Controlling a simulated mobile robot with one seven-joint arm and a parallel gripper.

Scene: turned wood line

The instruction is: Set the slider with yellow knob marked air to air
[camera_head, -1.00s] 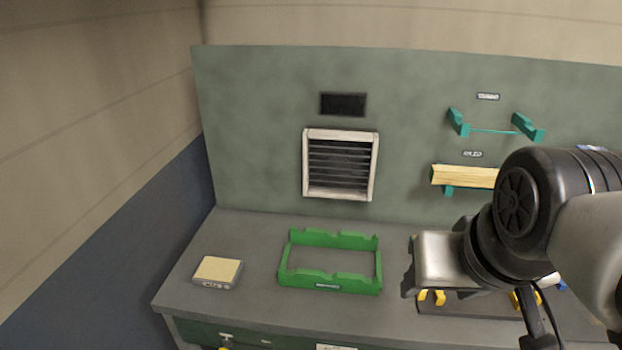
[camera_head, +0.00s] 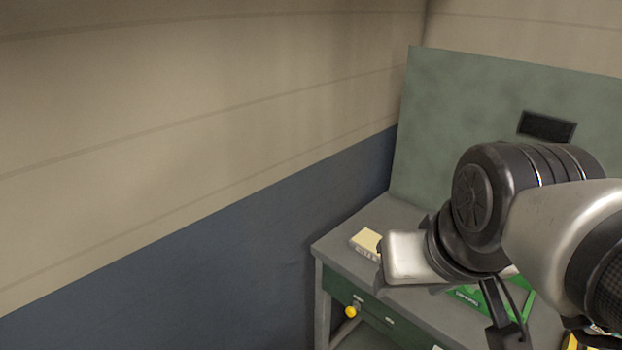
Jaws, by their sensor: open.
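A yellow knob (camera_head: 350,312) sticks out from the green front of the bench, near its left end, in the head view. A small pale label (camera_head: 358,299) is just above it; its writing is too small to read, and the slider's track and setting cannot be made out. My gripper (camera_head: 402,262) is above the bench's front left part, up and to the right of the knob in the picture and apart from it. It is open with nothing seen in it; its fingertips hardly show.
The grey bench top (camera_head: 372,217) carries a small box with a cream top (camera_head: 366,241) and a green rack (camera_head: 468,294), partly hidden by my arm. A green back panel (camera_head: 455,130) stands behind. A blue and beige wall (camera_head: 230,260) is at left, with free floor room unclear.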

